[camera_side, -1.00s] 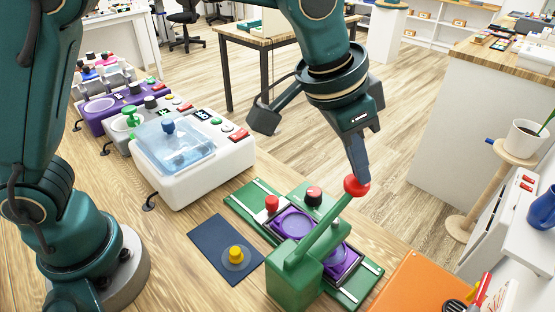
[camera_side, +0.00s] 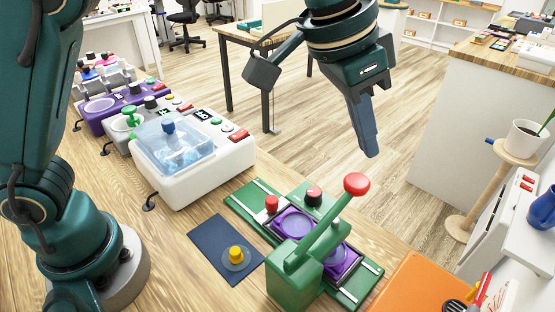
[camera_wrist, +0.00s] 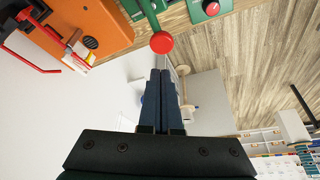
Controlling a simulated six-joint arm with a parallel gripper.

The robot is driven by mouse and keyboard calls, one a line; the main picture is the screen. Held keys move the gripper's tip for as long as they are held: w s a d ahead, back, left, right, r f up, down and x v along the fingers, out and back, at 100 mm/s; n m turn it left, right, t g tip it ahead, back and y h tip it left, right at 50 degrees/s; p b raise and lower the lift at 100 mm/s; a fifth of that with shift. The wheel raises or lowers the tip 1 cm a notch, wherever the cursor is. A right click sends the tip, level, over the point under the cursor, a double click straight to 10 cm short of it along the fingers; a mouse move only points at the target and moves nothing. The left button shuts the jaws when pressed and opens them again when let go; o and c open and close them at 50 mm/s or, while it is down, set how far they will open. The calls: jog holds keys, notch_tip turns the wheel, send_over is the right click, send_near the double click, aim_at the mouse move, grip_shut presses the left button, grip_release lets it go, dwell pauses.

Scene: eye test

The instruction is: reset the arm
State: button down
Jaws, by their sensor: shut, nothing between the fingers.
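My gripper (camera_side: 371,152) is shut and empty. In the side view it hangs in the air above and behind the green press, apart from the red ball knob (camera_side: 357,184) of its lever. In the wrist view the closed fingers (camera_wrist: 162,74) point up the picture, with the red knob (camera_wrist: 162,42) just beyond the tips. The green press (camera_side: 296,272) has a raised, slanting lever (camera_side: 322,232) and a green base with purple round plates (camera_side: 297,222).
A white machine with a clear blue lid (camera_side: 178,148) stands left of the press. A dark blue mat (camera_side: 212,246) holds a yellow-knobbed disc (camera_side: 236,257). An orange board (camera_side: 415,285) lies at front right. A potted plant (camera_side: 524,138) stands on a wooden stand at right.

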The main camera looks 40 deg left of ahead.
jog(key=shift+a, duration=0.1)
jog(key=s+a+r+n+t, duration=0.1)
jog(key=s+a+r+n, duration=0.15)
jog(key=a, duration=0.35)
jog(key=s+a+r+n+t, duration=0.1)
jog(key=s+a+r, duration=0.15)
jog(key=a, duration=0.35)
jog(key=s+a+f+n+y, duration=0.2)
jog(key=s+a+f, duration=0.4)
jog(key=s+f, duration=0.3)
jog(key=shift+s+a+f, duration=0.2)
jog(key=shift+s+f, duration=0.1)
jog(key=shift+s, duration=0.75)
jog(key=shift+n, duration=0.25)
